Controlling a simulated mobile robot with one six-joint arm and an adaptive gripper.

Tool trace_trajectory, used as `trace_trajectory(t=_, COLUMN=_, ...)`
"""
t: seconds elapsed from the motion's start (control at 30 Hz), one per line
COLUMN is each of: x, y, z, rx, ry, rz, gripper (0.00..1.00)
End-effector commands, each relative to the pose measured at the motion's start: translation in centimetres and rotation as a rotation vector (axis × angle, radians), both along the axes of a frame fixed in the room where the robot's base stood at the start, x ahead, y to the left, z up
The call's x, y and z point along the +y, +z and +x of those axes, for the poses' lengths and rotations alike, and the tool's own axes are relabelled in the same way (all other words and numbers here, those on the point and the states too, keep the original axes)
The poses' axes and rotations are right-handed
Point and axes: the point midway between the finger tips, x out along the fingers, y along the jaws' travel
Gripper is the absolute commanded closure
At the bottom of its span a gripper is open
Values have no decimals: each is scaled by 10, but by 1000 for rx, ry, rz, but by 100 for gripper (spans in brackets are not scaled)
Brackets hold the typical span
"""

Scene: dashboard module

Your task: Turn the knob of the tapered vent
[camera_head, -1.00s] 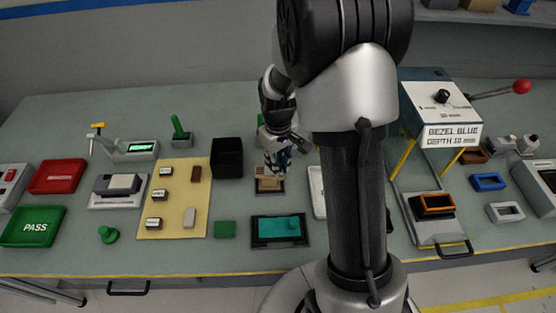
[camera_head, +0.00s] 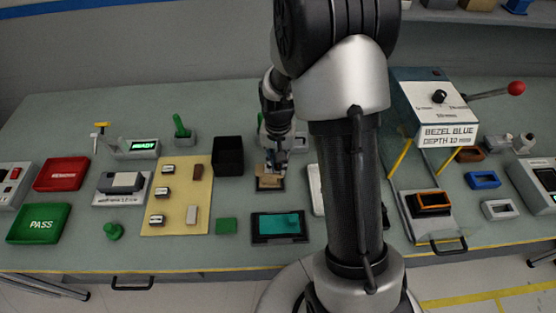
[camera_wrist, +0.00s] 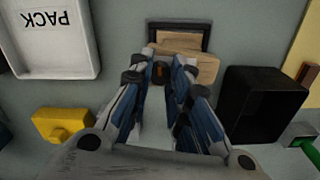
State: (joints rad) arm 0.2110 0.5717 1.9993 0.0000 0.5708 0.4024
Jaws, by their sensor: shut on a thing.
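The tapered vent looks to be the tan, wood-coloured piece (camera_wrist: 205,66) in the wrist view, lying at a dark rectangular frame (camera_wrist: 180,28). In the head view the tan piece (camera_head: 265,184) is on a dark base mid-table. My gripper (camera_wrist: 161,73) points down at it, and its fingertips meet over its near left part. It is shut on a small orange-brown piece (camera_wrist: 160,68), which looks like the knob. The fingers hide most of this piece, so its turn angle cannot be read. In the head view my gripper (camera_head: 270,171) is directly over the tan piece.
A black open bin (camera_head: 228,156) stands close left of my gripper. A white PACK tray (camera_wrist: 50,62) and a yellow block (camera_wrist: 62,124) lie on the other side in the wrist view. A dark tray with a teal pad (camera_head: 279,226) lies in front.

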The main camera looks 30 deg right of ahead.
Motion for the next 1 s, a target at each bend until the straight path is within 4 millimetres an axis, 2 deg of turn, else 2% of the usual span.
trace_trajectory(t=0.67, x=0, y=0, z=0, rx=-1, ry=-61, rz=-1, gripper=100)
trace_trajectory(t=0.7, x=0, y=0, z=0, rx=-1, ry=-61, rz=-1, gripper=81)
trace_trajectory(t=1.0, x=0, y=0, z=0, rx=-1, ry=-60, rz=-1, gripper=61)
